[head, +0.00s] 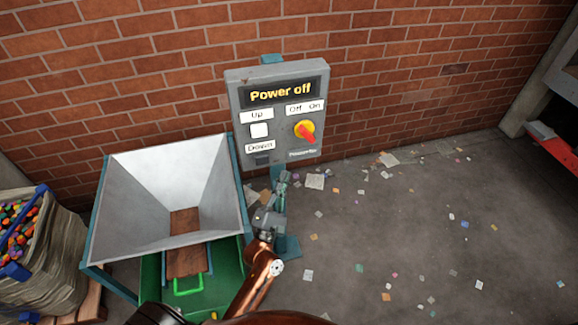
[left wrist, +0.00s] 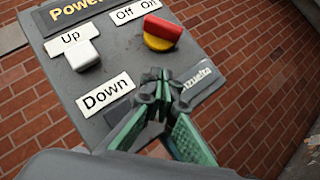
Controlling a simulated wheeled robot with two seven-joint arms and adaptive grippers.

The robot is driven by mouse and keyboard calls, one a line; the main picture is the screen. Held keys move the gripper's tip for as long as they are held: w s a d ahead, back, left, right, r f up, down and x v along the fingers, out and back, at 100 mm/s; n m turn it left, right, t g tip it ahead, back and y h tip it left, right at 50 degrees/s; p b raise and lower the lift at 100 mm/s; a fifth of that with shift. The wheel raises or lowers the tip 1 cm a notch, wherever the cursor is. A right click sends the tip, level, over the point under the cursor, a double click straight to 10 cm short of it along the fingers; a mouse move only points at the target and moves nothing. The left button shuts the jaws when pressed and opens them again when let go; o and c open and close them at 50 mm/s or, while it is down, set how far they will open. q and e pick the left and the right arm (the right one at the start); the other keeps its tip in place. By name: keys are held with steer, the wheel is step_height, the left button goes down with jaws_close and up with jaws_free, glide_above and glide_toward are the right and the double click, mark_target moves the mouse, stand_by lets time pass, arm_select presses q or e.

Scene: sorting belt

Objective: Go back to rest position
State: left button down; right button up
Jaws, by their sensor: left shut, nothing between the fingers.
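The control box (head: 234,105) stands on a post before the brick wall, and its display reads "Power off" (head: 281,92). A white switch (head: 259,130) sits between the labels "Up" and "Down"; it also shows in the left wrist view (left wrist: 82,55). A red and yellow knob (head: 305,131) sits below the "Off On" label and shows in the left wrist view too (left wrist: 161,33). My left gripper (head: 283,180) is below the box in the head view, shut and empty. In the left wrist view its green fingertips (left wrist: 161,86) meet in front of the panel's lower part. My right gripper is not in view.
A metal hopper (head: 125,195) with teal posts stands left of my left arm, above a green bin (head: 222,277). A sack (head: 62,250) of colourful pieces stands at far left. The floor at right is open, with scattered scraps. A red-edged structure (head: 555,146) is at far right.

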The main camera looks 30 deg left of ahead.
arm_select(q)
steer(key=shift+s+f, duration=0.25)
steer(key=shift+s, duration=0.35)
step_height(320, 180, down, 29)
steer(key=d+m+g+h, duration=0.35)
steer(key=m+g, duration=0.25)
steer(key=m, duration=0.4)
steer(key=s+f+m+g, duration=0.3)
steer(key=s+f, duration=0.3)
steer(key=f, duration=0.5)
steer(key=s+f+m+g, duration=0.3)
steer(key=s+f, duration=0.3)
steer(key=f, duration=0.5)
steer(key=s+a+f+m+g, duration=0.2)
steer(key=s+f+m+g, duration=0.35)
steer(key=s+f, duration=1.1)
steer(key=s+a+f+m+g, duration=0.1)
steer(key=s+f+m+g, duration=0.1)
steer(key=s, duration=1.1)
steer(key=s+a+f+m+g, duration=0.2)
steer(key=s+f+m+g, duration=0.1)
steer(key=s, duration=1)
steer(key=shift+f+m, duration=0.4)
steer(key=shift+m, duration=0.25)
